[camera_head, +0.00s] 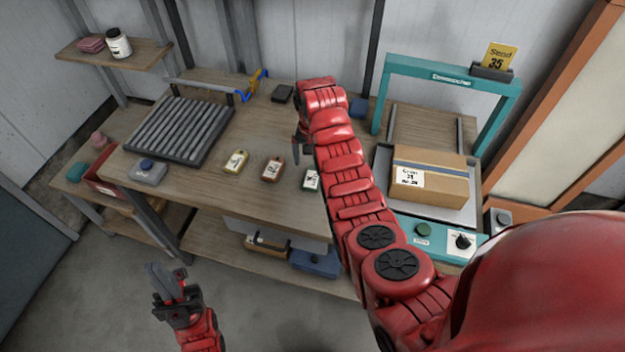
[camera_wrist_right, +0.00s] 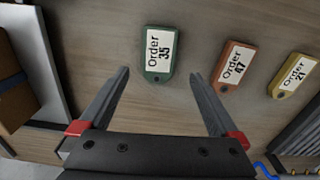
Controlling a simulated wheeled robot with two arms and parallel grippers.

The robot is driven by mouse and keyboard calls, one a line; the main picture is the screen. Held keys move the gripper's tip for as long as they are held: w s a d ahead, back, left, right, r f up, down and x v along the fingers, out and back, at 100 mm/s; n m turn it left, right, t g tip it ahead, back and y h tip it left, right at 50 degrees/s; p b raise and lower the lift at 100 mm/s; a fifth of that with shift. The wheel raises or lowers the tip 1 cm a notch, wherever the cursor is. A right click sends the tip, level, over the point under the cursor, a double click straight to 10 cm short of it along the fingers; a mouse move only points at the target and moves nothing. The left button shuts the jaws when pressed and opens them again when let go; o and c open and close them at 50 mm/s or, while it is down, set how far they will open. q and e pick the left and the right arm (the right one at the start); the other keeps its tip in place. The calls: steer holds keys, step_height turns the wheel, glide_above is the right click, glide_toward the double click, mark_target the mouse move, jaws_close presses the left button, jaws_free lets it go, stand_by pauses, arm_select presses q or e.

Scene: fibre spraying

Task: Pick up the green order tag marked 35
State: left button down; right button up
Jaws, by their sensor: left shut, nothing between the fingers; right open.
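The green order tag marked 35 (camera_wrist_right: 158,53) lies flat on the wooden bench in the right wrist view. In the head view the green tag (camera_head: 311,179) is partly hidden behind my right arm. My right gripper (camera_wrist_right: 163,78) is open and empty, with the green tag ahead of and between its fingers, not gripped. In the head view the right gripper (camera_head: 301,146) is mostly hidden by its own arm. My left gripper (camera_head: 160,278) is shut and empty, low in front of the bench.
A red-brown tag marked 47 (camera_wrist_right: 233,66) and a yellow tag marked 21 (camera_wrist_right: 292,75) lie beside the green one. A carton (camera_head: 430,176) sits under a teal frame (camera_head: 452,76). A roller rack (camera_head: 179,130) stands at left. Bare bench (camera_head: 219,195) lies in front of the tags.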

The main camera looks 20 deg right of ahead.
mark_target(313, 173)
steer(key=shift+f+p, duration=0.15)
steer(key=shift+p, duration=0.2)
steer(key=f, duration=0.1)
steer(key=f+p, duration=0.1)
steer(key=f, duration=0.1)
steer(key=shift+w+d+p, duration=0.1)
steer(key=shift+d+p, duration=0.15)
steer(key=shift+p, duration=0.05)
steer(key=shift+f, duration=0.8)
steer(key=c, duration=1.4)
